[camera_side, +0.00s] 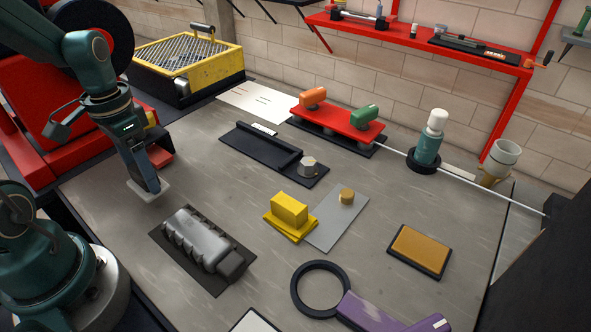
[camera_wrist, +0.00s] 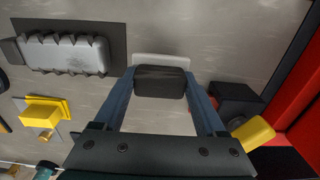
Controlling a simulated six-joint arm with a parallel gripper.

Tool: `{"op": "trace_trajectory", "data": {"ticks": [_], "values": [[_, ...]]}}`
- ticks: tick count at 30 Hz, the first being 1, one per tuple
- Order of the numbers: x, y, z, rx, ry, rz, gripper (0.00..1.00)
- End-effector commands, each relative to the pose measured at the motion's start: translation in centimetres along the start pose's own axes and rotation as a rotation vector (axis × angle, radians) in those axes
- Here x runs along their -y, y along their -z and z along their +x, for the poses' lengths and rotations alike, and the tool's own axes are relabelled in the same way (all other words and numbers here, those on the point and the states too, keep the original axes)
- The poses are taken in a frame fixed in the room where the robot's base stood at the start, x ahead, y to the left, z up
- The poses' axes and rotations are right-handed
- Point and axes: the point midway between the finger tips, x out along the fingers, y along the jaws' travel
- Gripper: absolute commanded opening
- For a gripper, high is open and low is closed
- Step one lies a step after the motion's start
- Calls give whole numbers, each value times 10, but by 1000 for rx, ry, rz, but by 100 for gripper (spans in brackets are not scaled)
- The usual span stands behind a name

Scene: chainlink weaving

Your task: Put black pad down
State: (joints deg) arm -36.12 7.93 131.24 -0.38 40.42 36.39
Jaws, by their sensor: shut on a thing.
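My gripper (camera_wrist: 161,84) is shut on a black pad (camera_wrist: 161,82), which sits between its two fingertips in the wrist view. Just beyond the pad is a pale, rounded plate (camera_wrist: 161,60); I cannot tell whether the pad touches it. In the side view my gripper (camera_side: 149,186) points down at the left part of the grey table, with the pale plate (camera_side: 153,195) at its fingertips. The black pad is hidden behind the near finger or too dark to make out there.
A grey ribbed piece (camera_side: 200,240) on a dark mat lies in front of my gripper. A yellow block (camera_side: 289,211), an orange pad (camera_side: 421,249) and a black ring (camera_side: 297,290) lie farther right. A black rail tray (camera_side: 255,150) lies behind. Bare table surrounds the pale plate.

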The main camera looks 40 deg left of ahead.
Motion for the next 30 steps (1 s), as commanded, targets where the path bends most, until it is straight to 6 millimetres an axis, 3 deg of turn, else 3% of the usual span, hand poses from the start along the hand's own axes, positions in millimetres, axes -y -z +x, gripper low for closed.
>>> {"op": "trace_trajectory", "data": {"ticks": [9, 23, 24, 25, 30], "values": [[-1, -1, 34, 3, -2, 0, 0], [-1, -1, 40, 1, -1, 0, 0], [0, 0, 40, 0, 0, 0, 88], [0, 0, 40, 0, 0, 0, 100], [-1, -1, 40, 0, 0, 0, 100]]}}
